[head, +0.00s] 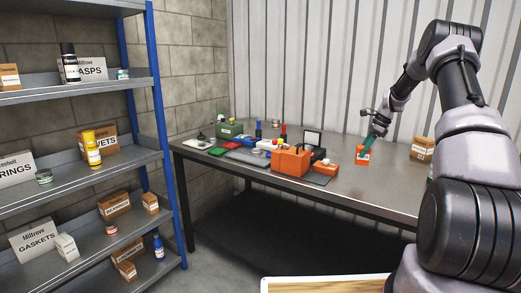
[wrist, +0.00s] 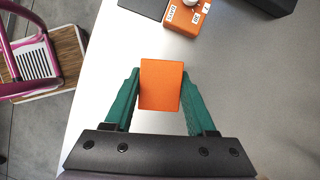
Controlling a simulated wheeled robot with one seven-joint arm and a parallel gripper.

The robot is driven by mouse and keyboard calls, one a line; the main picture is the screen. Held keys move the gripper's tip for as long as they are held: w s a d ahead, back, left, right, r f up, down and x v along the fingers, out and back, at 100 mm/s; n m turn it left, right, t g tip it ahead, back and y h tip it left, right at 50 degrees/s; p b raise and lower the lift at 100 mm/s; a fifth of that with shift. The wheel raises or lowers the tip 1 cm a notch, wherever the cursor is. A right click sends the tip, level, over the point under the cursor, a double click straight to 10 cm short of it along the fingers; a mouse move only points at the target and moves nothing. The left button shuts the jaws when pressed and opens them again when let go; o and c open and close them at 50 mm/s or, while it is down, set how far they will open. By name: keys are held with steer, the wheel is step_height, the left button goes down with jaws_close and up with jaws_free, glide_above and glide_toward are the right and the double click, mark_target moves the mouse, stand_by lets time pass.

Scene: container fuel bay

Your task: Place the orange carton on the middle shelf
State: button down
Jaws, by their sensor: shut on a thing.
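The orange carton (wrist: 161,84) is between the two green fingers of my gripper (wrist: 161,100) in the wrist view, and the gripper is shut on it. In the head view the orange carton (head: 363,157) is at the tip of my gripper (head: 367,146), at the worktable. I cannot tell whether its base touches the tabletop. The shelf rack stands at the left of the head view. Its middle shelf (head: 120,167) holds a yellow bottle (head: 92,148), a small dark tin (head: 44,177), a brown box (head: 104,138) and a white sign card (head: 17,170).
The metal worktable (head: 390,182) carries a larger orange box (head: 291,161), an orange device with a knob (wrist: 183,16), a brown carton (head: 422,148) and several tools and bins. The rack's blue post (head: 165,130) stands left of the table. Floor shows between them.

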steer(key=s+a+f+n+g+h, duration=0.2)
steer(key=s+a+f+n+g, duration=0.1)
steer(key=s+a+n, duration=0.4)
steer(key=s+a+f+n+g+h, duration=0.2)
steer(key=s+a+n, duration=0.5)
steer(key=s+n, duration=0.6)
step_height(320, 180, down, 3)
steer(key=shift+a+r+n+g, duration=0.25)
steer(key=shift+n+g, duration=0.25)
steer(key=shift+n, duration=0.3)
steer(key=shift+a, duration=0.1)
